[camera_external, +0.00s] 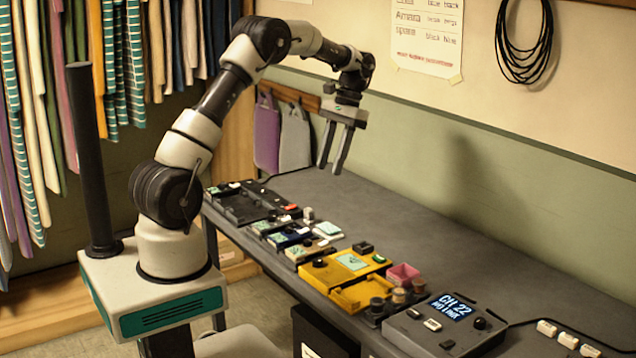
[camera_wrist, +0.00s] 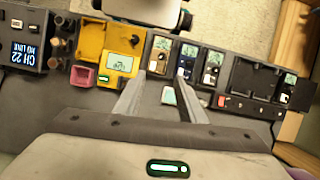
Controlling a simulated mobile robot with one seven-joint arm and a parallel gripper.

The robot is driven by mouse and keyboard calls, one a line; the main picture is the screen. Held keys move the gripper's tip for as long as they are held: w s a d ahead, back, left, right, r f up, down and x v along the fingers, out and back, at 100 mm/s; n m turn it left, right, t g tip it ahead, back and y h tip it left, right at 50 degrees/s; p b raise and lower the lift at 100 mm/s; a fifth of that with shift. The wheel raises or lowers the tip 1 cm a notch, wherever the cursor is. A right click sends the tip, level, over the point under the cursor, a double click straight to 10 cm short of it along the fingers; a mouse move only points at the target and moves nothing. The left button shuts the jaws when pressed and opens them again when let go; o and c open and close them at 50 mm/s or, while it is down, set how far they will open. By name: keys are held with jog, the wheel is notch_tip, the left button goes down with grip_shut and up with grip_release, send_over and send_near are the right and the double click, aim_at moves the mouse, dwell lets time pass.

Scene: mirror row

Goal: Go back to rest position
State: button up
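My gripper (camera_external: 331,170) hangs above the back part of the grey table (camera_external: 420,225), fingers pointing down, in the external view. Its two fingers are apart with nothing between them. In the wrist view my gripper (camera_wrist: 160,82) also shows as two spread fingers over the table, with a small pale green piece (camera_wrist: 168,96) lying below between them. My arm is raised and bent, reaching over the table from its base at the left. The gripper is well clear of the devices on the table.
A yellow device (camera_external: 345,277), a pink box (camera_external: 403,274) and a grey display unit (camera_external: 445,325) stand along the table's near side. Small modules (camera_external: 288,237) and a dark tray (camera_external: 240,207) lie farther left. The table's wall side is mostly clear.

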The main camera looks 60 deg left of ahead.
jog(key=s+d+r+t+p, duration=0.2)
jog(key=s+d+r, duration=0.25)
jog(key=r, duration=0.35)
jog(key=s+d+r+t+p, duration=0.2)
jog(key=s+d+r+t, duration=0.15)
jog(key=s+r, duration=0.4)
jog(key=s+d+r+t+p, duration=0.1)
jog(key=s+d+r+t, duration=0.1)
jog(key=s, duration=0.4)
jog(key=s+d+r+m+t+p, duration=0.1)
jog(key=s+d+r+t+p, duration=0.1)
jog(key=s, duration=0.4)
jog(key=shift+d, duration=0.8)
